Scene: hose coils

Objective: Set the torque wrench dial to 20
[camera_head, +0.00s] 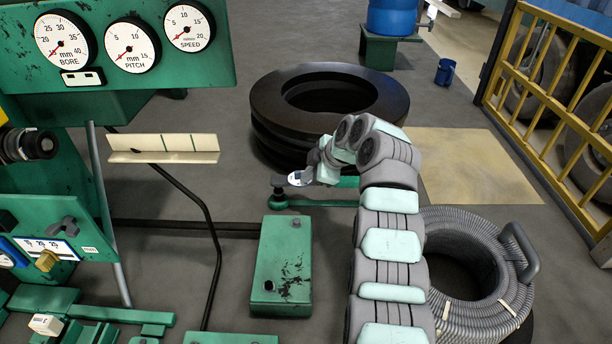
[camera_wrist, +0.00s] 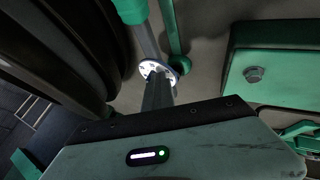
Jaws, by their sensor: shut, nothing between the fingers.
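A small round white dial with dark marks (camera_head: 296,178) sits in front of my gripper, in the middle of the head view. I take it for the torque wrench dial; its numbers are too small to read. In the wrist view, the white dial (camera_wrist: 149,67) shows at the upper middle, with a grey shaft and a green rod (camera_wrist: 131,8) above it. My gripper (camera_head: 309,176) reaches in from the right, close to the dial. Its dark fingers (camera_wrist: 157,92) are shut and empty, and overlap the dial's near edge in the picture. I cannot tell whether they touch it.
A green machine panel with BORE, PITCH and SPEED gauges (camera_head: 133,44) stands at left. Below is a plate with a brass pointer knob (camera_head: 47,260). Stacked black rings (camera_head: 270,105) stand behind the dial. A green box (camera_head: 283,265) and a grey hose coil (camera_head: 470,225) lie nearer.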

